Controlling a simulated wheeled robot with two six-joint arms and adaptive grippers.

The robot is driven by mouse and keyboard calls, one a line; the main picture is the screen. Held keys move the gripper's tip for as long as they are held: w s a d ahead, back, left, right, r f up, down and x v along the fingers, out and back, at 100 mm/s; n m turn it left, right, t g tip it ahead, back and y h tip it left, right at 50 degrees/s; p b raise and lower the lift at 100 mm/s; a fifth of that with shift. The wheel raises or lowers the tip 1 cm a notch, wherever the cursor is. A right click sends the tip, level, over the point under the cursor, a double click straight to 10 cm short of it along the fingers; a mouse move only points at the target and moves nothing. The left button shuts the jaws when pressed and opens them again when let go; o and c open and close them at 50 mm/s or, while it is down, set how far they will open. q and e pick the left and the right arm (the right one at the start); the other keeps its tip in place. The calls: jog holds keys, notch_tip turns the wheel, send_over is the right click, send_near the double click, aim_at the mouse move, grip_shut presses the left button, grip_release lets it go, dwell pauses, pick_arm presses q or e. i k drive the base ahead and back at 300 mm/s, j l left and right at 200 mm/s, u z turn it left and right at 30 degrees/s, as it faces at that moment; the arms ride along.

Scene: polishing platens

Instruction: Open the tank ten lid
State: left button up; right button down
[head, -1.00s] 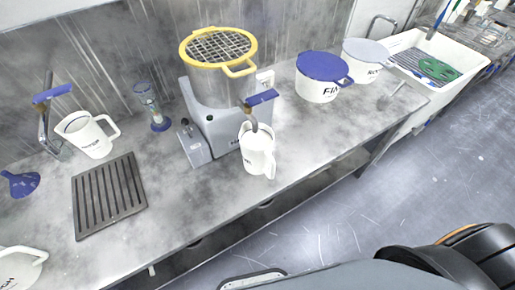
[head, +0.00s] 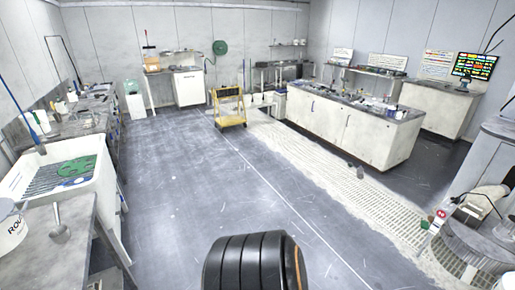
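No tank or lid that I can identify as tank ten shows in the head view. At the right edge stands a large grey round machine (head: 472,245), cut off by the frame, with a small red-marked tag (head: 441,214) beside it. I cannot tell whether it is a tank. Neither of my grippers is in view.
A white sink (head: 98,192) and a part-cut white container (head: 11,236) stand at left. A yellow cart (head: 229,108) is at the back. A white island bench (head: 345,135) and a pale floor grating (head: 345,188) lie right of the clear dark floor (head: 195,170).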

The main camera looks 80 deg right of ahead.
aim_at(482, 244)
jog(key=z, duration=4.75)
jog(key=i, duration=0.55)
jog(key=i+u, duration=0.15)
jog(key=i, duration=0.4)
jog(key=i+l, duration=0.1)
jog(key=i, duration=0.45)
jog(key=i+l+u, duration=0.15)
jog(key=i, duration=0.4)
jog(key=i+l, duration=0.1)
jog(key=i, duration=0.4)
jog(key=i+l+u, duration=0.15)
jog(key=i, duration=0.4)
